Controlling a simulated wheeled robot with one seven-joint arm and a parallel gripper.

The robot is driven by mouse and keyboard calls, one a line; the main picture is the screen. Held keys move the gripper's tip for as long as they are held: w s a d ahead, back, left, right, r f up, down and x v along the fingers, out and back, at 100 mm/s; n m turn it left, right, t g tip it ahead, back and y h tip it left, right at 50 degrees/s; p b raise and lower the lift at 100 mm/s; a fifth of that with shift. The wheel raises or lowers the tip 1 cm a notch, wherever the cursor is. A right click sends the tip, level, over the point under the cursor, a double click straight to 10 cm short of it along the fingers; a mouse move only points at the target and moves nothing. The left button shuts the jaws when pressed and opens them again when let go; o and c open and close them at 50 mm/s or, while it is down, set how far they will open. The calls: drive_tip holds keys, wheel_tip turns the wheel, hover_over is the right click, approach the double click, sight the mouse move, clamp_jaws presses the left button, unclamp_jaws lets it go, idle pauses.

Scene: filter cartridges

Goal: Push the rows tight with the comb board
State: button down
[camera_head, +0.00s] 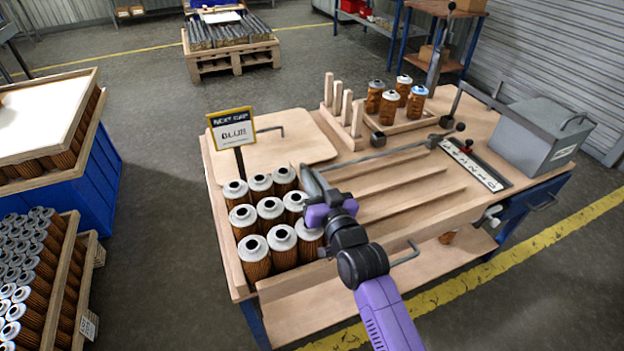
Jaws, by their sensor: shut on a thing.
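Several brown filter cartridges with white tops (270,208) stand upright in close rows at the left front of the wooden bench. My gripper (312,183) is at their right edge, low beside the cartridges. It is shut, but what it holds is hidden by the gripper and wrist. Long wooden dividers (412,188) form lanes right of the cartridges. A wooden piece with several upright posts (346,108) stands at the back and resembles a comb; I cannot tell whether it is the comb board.
A grey rod (385,152) crosses behind the lanes. Cartridges with different coloured caps (390,105) stand in a tray at the back. A grey box (540,135) is at right. A flat board (275,146) behind the rows is clear.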

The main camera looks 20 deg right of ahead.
drive_tip(key=shift+a, duration=0.1)
drive_tip(key=c, duration=1.5)
unclamp_jaws()
drive_tip(key=shift+o, duration=0.2)
drive_tip(key=shift+s, duration=0.1)
drive_tip(key=shift+s, duration=0.25)
drive_tip(key=s, duration=0.7)
drive_tip(key=shift+s, duration=0.1)
